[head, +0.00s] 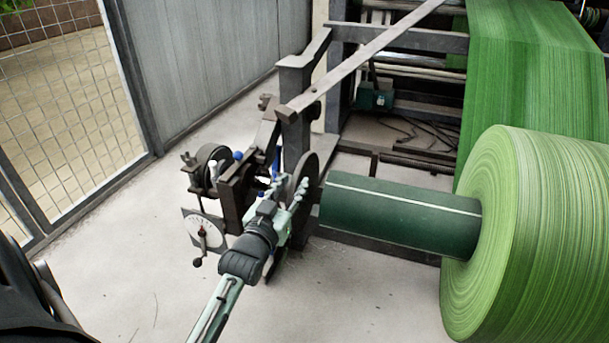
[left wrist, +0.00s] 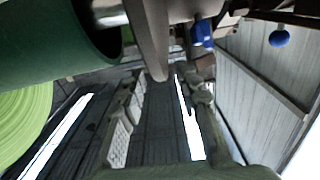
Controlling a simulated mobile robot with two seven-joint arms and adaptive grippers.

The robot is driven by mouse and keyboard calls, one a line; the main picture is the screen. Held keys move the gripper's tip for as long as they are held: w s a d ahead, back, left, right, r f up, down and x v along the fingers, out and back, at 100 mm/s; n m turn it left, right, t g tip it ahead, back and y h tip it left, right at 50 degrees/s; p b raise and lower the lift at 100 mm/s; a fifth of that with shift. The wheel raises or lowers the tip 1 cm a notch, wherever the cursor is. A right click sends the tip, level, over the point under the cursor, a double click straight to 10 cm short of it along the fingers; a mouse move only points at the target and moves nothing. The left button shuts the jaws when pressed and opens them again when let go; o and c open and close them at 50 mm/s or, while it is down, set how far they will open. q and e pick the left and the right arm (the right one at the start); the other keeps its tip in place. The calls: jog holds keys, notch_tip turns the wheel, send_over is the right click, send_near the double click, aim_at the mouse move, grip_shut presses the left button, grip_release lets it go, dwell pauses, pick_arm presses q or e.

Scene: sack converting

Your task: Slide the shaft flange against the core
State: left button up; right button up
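The shaft flange (head: 305,188) is a dark upright disc by the stand, just left of the dark green core (head: 400,212). In the left wrist view the flange (left wrist: 150,35) shows edge-on as a grey band, and the core (left wrist: 40,45) turns its open end towards it, with a gap between them. My left gripper (head: 286,188) is at the flange's near side. In the left wrist view its fingers (left wrist: 162,82) are apart, with the flange's edge between their tips; contact cannot be told. My right gripper is in neither view.
A big roll of green woven fabric (head: 540,235) surrounds the core's right part. The stand (head: 235,195), with a dial and knobs, is left of the flange. A grey bar (head: 365,55) slopes above. A mesh fence (head: 70,100) is at left; the floor in front is clear.

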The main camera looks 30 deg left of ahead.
aim_at(301, 173)
pick_arm(q)
jog(key=x, duration=0.5)
jog(key=shift+w, duration=0.35)
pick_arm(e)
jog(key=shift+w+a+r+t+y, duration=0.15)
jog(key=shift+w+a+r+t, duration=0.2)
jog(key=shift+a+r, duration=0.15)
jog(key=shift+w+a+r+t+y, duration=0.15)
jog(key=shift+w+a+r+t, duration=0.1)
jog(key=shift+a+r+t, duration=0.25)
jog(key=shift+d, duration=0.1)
pick_arm(q)
grip_shut()
